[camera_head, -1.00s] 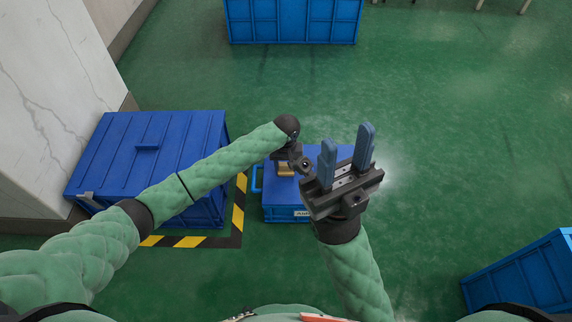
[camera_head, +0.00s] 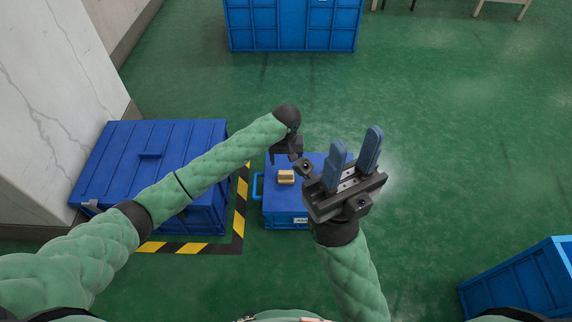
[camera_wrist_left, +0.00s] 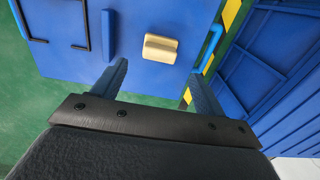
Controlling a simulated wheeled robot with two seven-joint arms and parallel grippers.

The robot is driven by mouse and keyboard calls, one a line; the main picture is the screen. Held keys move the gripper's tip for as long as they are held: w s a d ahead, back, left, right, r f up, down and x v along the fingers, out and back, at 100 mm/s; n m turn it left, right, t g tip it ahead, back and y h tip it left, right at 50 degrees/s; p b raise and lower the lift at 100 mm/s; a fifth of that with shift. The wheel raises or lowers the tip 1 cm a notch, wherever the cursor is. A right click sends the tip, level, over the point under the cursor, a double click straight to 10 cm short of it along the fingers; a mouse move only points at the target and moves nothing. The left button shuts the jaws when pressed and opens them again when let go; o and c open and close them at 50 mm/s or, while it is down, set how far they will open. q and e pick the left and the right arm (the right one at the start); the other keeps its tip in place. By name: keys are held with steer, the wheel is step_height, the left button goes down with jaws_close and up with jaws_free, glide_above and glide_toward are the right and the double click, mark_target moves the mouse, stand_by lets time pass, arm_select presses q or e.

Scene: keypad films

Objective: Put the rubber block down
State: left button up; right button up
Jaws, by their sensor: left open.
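The rubber block (camera_head: 286,176), tan and wooden-looking, lies on the lid of the small blue box (camera_head: 286,208). In the left wrist view the block (camera_wrist_left: 160,48) lies on the blue lid, ahead of and between the two fingers, apart from both. My left gripper (camera_wrist_left: 160,82) is open and empty; in the head view its wrist is just above and behind the block, with its fingertips hard to make out. My right gripper (camera_head: 357,150) is at the right of the box, its two blue fingers pointing up and apart, with nothing between them.
A larger blue container (camera_head: 150,165) stands at the left beside yellow-black floor tape (camera_head: 238,215). Another blue container (camera_head: 292,25) stands at the back and one (camera_head: 525,280) at the lower right. In the left wrist view, a blue bar (camera_wrist_left: 109,35) lies on the lid. Green floor is open at the right.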

arm_select(q)
steer(key=shift+r+p, duration=0.45)
steer(key=shift+r, duration=1.5)
